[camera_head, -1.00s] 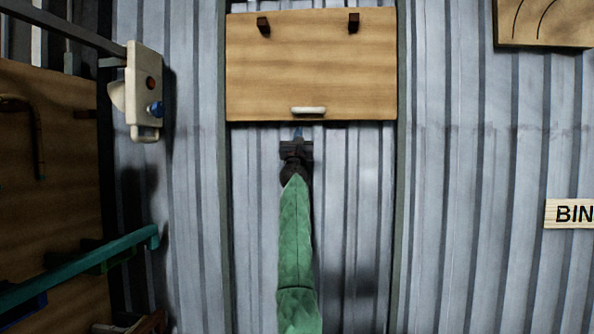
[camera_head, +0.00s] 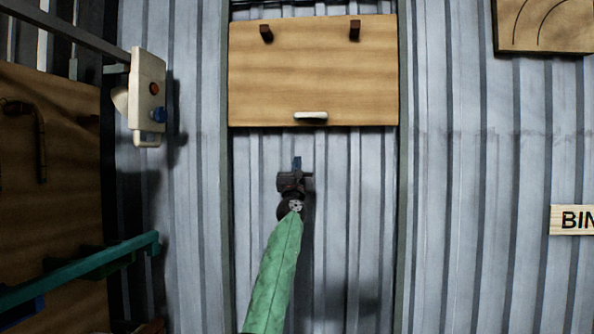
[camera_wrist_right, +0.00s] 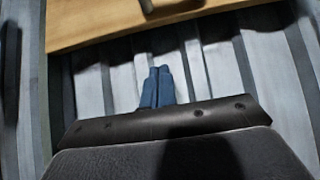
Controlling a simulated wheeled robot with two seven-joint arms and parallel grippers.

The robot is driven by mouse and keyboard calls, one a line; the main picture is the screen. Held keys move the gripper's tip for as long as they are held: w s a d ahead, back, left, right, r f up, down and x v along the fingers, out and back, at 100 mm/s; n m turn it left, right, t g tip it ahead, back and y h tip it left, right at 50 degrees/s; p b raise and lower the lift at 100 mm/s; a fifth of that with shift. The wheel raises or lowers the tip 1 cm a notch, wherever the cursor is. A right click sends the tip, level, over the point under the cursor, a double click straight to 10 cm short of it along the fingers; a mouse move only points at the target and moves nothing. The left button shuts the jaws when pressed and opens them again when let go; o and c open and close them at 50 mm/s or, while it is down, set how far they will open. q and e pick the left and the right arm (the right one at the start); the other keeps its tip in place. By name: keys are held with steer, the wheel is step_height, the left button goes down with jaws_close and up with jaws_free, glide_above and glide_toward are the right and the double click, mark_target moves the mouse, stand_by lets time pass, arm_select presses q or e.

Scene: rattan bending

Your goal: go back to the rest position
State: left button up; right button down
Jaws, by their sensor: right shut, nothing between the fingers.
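My right gripper (camera_head: 297,163) is in the middle of the head view, in front of the corrugated wall. Its green-sleeved arm comes up from the bottom. It is below the wooden panel (camera_head: 312,75) and apart from its white handle (camera_head: 311,118). In the right wrist view, the blue fingers of my right gripper (camera_wrist_right: 157,87) are together with nothing between them. The lower edge of the wooden panel (camera_wrist_right: 100,27) crosses the top of that view. My left gripper is not in view.
A teal bar (camera_head: 80,268) and a brown board (camera_head: 50,180) are at the left edge. A "BIN" sign (camera_head: 573,219) and another wooden board (camera_head: 545,25) are at the right.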

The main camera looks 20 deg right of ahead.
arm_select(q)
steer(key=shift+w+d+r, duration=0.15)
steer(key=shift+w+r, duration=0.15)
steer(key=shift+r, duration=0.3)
arm_select(e)
steer(key=shift+s+a+f, duration=0.1)
steer(key=shift+s+f, duration=0.2)
steer(key=shift+f, duration=0.2)
